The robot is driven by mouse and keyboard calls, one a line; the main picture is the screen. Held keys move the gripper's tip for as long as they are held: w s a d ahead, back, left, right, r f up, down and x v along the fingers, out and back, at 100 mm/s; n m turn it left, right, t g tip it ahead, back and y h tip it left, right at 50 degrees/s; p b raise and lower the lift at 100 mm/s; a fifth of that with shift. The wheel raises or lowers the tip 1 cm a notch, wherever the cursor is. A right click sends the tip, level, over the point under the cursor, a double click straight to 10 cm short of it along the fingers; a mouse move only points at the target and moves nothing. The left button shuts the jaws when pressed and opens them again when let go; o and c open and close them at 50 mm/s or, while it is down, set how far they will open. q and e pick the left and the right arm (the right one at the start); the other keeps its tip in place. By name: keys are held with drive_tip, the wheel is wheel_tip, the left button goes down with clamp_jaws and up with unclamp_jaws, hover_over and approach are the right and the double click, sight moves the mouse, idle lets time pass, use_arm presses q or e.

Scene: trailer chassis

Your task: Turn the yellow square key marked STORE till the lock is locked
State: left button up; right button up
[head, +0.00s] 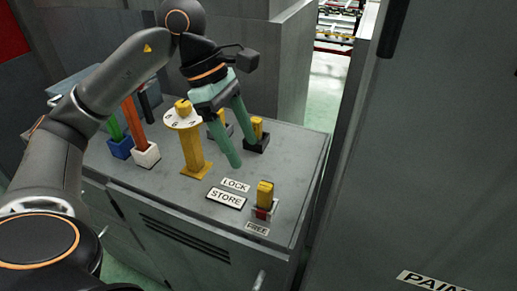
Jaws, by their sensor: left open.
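The yellow square key (265,190) stands upright near the front right of the grey cabinet top, with red showing at its base. The STORE plate (226,198) lies to its left. The LOCK label (235,185) is just behind that plate, and the FREE label (257,229) is in front of the key. The exact direction the key points is too small to tell. My left gripper (244,154) has green fingers, spread apart and empty. It is above the cabinet top, behind and to the left of the key, not touching it. My right gripper is not in view.
A yellow post with a white dial (184,120) stands left of my gripper. Yellow pieces in dark holders (257,130) stand behind it. Red and green levers in white (146,155) and blue (121,148) holders are at the left. A grey panel (430,150) rises at right.

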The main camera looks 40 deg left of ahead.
sight(261, 185)
use_arm(q)
drive_tip(key=x, duration=1.1)
drive_tip(key=shift+d+f+b, duration=0.15)
drive_tip(key=shift+b, duration=0.25)
drive_tip(key=shift+x, duration=0.8)
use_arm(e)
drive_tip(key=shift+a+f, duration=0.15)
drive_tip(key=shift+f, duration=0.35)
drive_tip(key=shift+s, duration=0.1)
use_arm(q)
clamp_jaws()
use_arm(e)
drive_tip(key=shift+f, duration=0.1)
